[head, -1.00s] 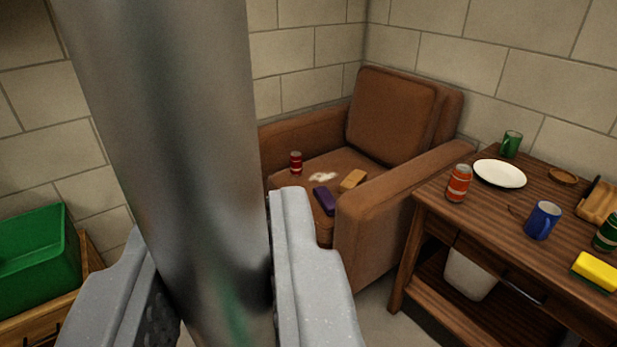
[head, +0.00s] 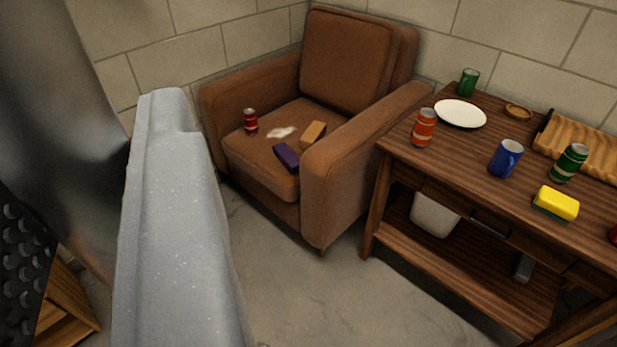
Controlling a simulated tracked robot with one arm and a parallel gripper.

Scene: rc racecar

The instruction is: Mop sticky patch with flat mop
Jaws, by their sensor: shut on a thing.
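My gripper (head: 85,215) is at the left of the head view, shut on a thick grey metal pole (head: 65,110), which looks like the mop's handle. The pole is tilted and very close to the camera. One pale grey finger stands to its right; the other is a dark, studded pad at the left edge. The mop's flat head is out of view. A whitish patch (head: 281,132) lies on the seat of the brown armchair (head: 345,55), well beyond my gripper. I cannot tell whether it is the sticky patch; no other patch stands out.
A wooden table (head: 440,165) with cans, a plate, a mug and a yellow sponge (head: 556,203) stands right. Bare floor (head: 310,295) lies in front.

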